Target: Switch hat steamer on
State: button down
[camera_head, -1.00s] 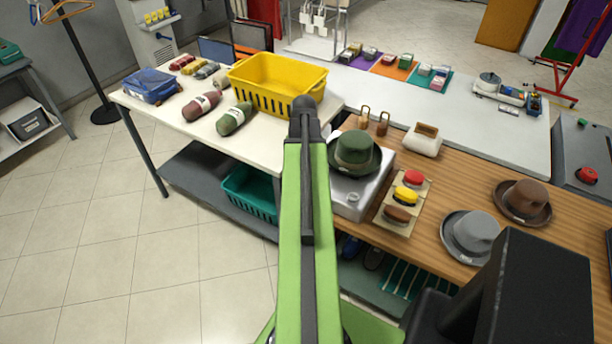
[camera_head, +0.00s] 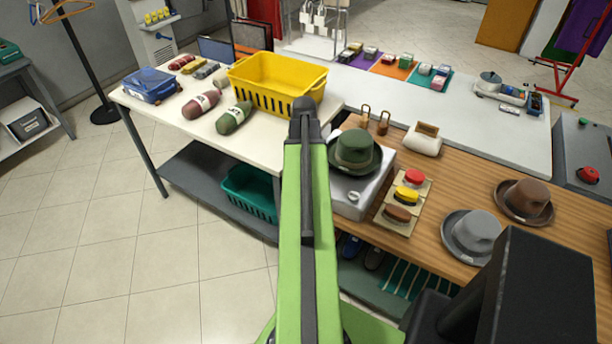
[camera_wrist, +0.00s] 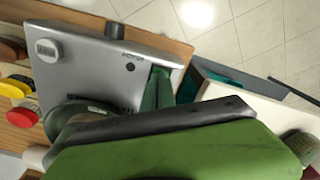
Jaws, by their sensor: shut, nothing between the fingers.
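The hat steamer (camera_head: 345,204) is a pale grey metal box at the left end of the wooden counter, with a dark green hat (camera_head: 355,150) on top. A small round knob (camera_head: 352,196) sits on its front part. In the wrist view the steamer's silver top (camera_wrist: 100,72) shows the pale knob (camera_wrist: 47,50) at upper left, small dark markings and part of the hat (camera_wrist: 62,118). My gripper (camera_wrist: 158,74) is shut and empty, over or beside the steamer's edge, apart from the knob. In the head view my arm hides the gripper.
A board with red, yellow and brown brushes or pads (camera_head: 398,218) lies right of the steamer. Grey (camera_head: 472,235) and brown (camera_head: 523,200) hats stand further right. A yellow basket (camera_head: 277,82) is on the white table at left. Floor is clear at lower left.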

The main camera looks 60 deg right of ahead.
jog(key=shift+f+b, duration=0.4)
jog(key=shift+f, duration=0.05)
notch_tip(320, 180, up, 7)
jog(key=p, duration=0.7)
jog(key=shift+r, duration=0.1)
jog(key=shift+w, duration=0.1)
dwell(0.3)
jog(key=w+a+n, duration=0.5)
jog(key=w+a, duration=1.4)
jog(key=a, duration=0.2)
jog(key=w+a+n, duration=0.2)
jog(key=a+n, duration=0.5)
jog(key=a, duration=2.2)
jog(key=shift+w, duration=0.3)
